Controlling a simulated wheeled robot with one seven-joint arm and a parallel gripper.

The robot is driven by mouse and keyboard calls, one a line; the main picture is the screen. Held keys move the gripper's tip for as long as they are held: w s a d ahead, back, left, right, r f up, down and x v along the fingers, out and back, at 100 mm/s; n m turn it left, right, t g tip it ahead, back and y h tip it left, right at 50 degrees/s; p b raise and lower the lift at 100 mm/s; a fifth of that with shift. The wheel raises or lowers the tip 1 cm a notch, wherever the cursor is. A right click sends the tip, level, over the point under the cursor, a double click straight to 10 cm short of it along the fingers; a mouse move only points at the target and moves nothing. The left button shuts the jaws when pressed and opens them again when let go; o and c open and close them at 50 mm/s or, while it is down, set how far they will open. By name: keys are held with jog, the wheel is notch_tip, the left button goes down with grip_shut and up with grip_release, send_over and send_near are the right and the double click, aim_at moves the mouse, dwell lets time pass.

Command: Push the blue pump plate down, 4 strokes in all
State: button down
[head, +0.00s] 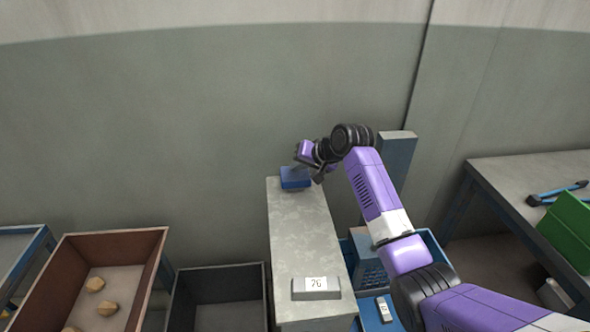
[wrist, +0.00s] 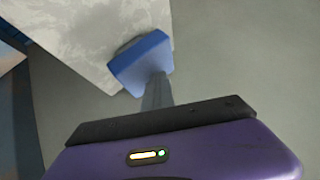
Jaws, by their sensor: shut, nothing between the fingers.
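The blue pump plate (head: 295,178) sits at the far end of a long grey worktop (head: 305,235). In the wrist view the plate (wrist: 140,62) shows as a blue block at the worktop's corner. My gripper (wrist: 156,82) is shut and empty, its fingertips at the near edge of the plate in that view. In the head view my gripper (head: 298,164) is just above the plate, partly hidden by my wrist. I cannot tell whether the fingertips touch the plate.
A small block marked 76 (head: 316,287) lies on the worktop's near end. A brown bin (head: 152,262) with several tan lumps and an empty dark bin (head: 258,285) stand to the left. A blue crate (head: 436,252) and a table (head: 500,172) with a green object (head: 572,232) are to the right.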

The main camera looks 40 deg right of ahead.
aim_at(297, 174)
jog(key=shift+f, duration=0.85)
dwell(0.3)
jog(key=shift+r, duration=0.1)
jog(key=shift+r+p, duration=1.8)
jog(key=shift+r, duration=0.3)
jog(key=shift+r, duration=0.1)
notch_tip(297, 174, up, 5)
jog(key=p, duration=0.4)
jog(key=shift+p, duration=0.3)
dwell(1.4)
